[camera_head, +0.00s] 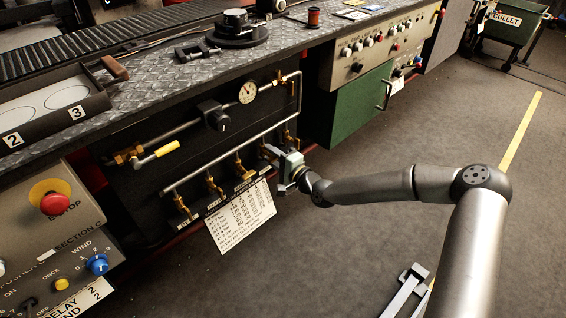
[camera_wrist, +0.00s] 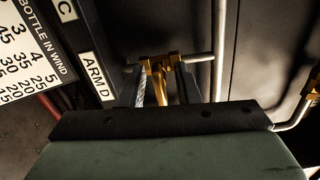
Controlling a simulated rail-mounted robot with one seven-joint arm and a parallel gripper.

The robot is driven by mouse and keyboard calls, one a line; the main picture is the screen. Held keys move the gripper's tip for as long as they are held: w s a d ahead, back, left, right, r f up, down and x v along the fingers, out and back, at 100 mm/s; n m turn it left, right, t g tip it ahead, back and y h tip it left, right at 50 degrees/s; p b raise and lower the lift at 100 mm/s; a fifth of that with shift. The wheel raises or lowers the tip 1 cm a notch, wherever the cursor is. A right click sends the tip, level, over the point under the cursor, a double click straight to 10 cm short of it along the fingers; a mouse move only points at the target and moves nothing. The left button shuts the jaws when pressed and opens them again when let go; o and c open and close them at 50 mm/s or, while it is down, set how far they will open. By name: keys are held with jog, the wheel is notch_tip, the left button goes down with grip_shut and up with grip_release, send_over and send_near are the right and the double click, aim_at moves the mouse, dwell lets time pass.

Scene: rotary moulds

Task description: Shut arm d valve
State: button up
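The arm d valve (camera_wrist: 160,68) is a small brass valve, seen ahead of my gripper in the wrist view beside a white ARM D label (camera_wrist: 97,77). Its brass lever (camera_wrist: 161,92) points toward me and sits between my two fingers. My gripper (camera_wrist: 163,88) is open, with a finger on each side of the lever and a visible gap to it. In the head view my gripper (camera_head: 277,163) is at the right part of the row of brass valves and partly hides the valve there. Whether the fingertips touch the valve body cannot be told.
Other brass valves (camera_head: 213,186) stand close by on the same pipe (camera_head: 230,152), with one more at the right edge of the wrist view (camera_wrist: 314,85). A printed chart (camera_head: 241,216) hangs below them. A yellow-handled valve (camera_head: 160,154) is at left.

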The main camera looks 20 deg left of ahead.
jog(key=p+v, duration=0.3)
jog(key=v, duration=1.4)
